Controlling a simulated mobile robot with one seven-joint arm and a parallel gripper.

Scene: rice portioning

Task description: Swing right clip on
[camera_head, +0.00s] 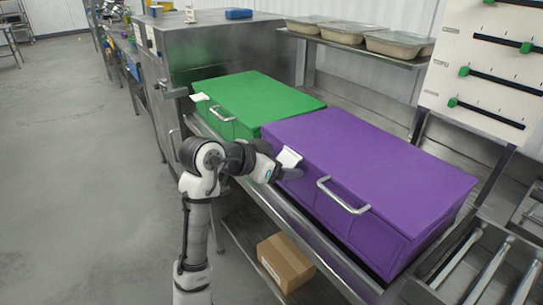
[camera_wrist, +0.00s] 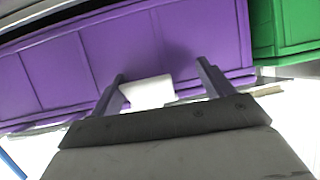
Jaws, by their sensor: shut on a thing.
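The purple box (camera_head: 385,170) has a flat lid and stands on the steel counter. A white clip (camera_head: 289,157) sits at the left end of its front side, at the lid's edge. My gripper (camera_head: 291,174) is at this clip, just in front of the purple side. In the wrist view the white clip (camera_wrist: 148,91) lies between my gripper's two fingers (camera_wrist: 160,78), close to the left finger, with the purple wall (camera_wrist: 165,45) behind. The clip's exact contact with the fingers is partly hidden.
The green box (camera_head: 262,101) stands beside the purple one, with its own white clip (camera_head: 199,97). Metal handles stick out from the purple box (camera_head: 342,198) and green box (camera_head: 222,114). A cardboard box (camera_head: 285,262) sits on the lower shelf. The floor at left is clear.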

